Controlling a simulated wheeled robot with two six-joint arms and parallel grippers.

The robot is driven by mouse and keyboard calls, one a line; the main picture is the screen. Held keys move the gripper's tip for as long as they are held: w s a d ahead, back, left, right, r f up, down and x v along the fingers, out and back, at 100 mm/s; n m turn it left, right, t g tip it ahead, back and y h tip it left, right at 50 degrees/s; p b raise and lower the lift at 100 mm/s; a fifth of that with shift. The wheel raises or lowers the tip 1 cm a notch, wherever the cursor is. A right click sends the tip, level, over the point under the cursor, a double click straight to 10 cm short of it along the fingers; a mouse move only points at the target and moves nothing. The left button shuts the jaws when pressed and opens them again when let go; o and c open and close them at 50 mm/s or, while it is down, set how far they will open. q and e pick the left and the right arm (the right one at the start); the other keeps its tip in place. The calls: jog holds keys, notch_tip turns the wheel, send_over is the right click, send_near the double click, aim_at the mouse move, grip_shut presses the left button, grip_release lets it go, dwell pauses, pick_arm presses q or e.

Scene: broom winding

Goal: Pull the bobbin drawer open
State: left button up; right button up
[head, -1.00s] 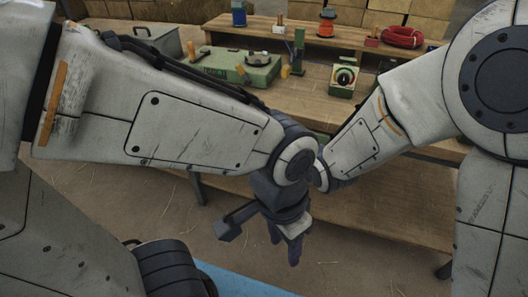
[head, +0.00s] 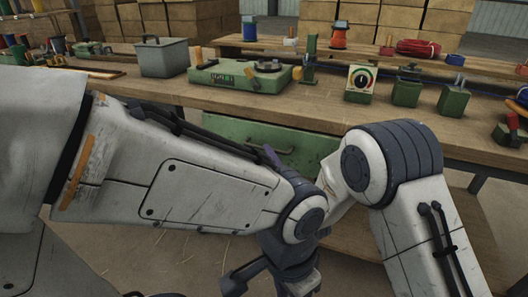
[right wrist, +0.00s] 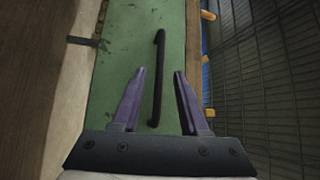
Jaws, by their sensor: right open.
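The bobbin drawer (head: 235,130) has a green front under the workbench top and looks closed. Its dark bar handle (right wrist: 158,60) shows in the right wrist view, running lengthwise between my right fingers. My right gripper (right wrist: 160,72) is open, with a purple finger on each side of the handle in the picture. I cannot tell whether the fingertips reach around the handle or stop short. In the head view a purple right fingertip (head: 272,156) shows in front of the drawer; my left arm hides the rest. My left gripper (head: 290,272) hangs low, its fingers mostly out of frame.
The wooden workbench (head: 215,97) carries a grey lidded box (head: 162,58), a green winder base (head: 235,78), a dial box (head: 360,82), green blocks and a red cable coil (head: 418,48). My left forearm crosses in front of the drawer.

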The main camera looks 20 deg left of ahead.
jog(key=shift+x, duration=2.15)
grip_shut()
jog(key=shift+f, duration=0.1)
